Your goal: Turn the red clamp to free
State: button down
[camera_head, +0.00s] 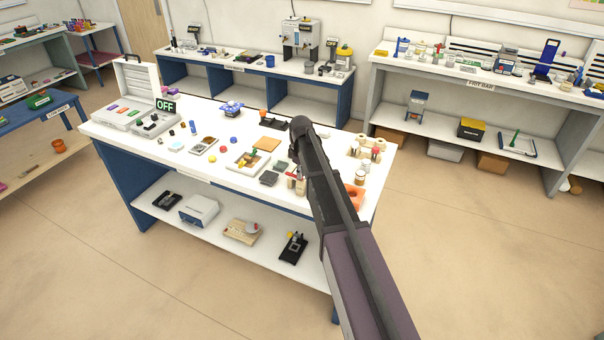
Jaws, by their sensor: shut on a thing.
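My arm rises from the bottom right and reaches over the white work table (225,183). Its dark upper end covers part of the table's right half. My gripper's fingers do not show; they seem to be hidden behind the arm. I cannot make out the red clamp for certain. A small orange-red part on a dark base (264,114) stands just left of the arm's top end. Small red and white pieces (293,184) sit left of the arm near the front edge. An orange piece (355,196) lies right of the arm, partly covered by it.
An OFF sign (165,105) and an open white case (137,80) stand at the table's left end. A blue device (231,108) stands at the back. Several small items crowd the middle. Open floor (470,260) lies to the right.

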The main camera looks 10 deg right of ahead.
jog(key=shift+s+n, duration=0.15)
jog(key=shift+n, duration=0.35)
jog(key=c, duration=0.8)
grip_release()
jog(key=shift+a, duration=0.1)
jog(key=shift+r, duration=0.15)
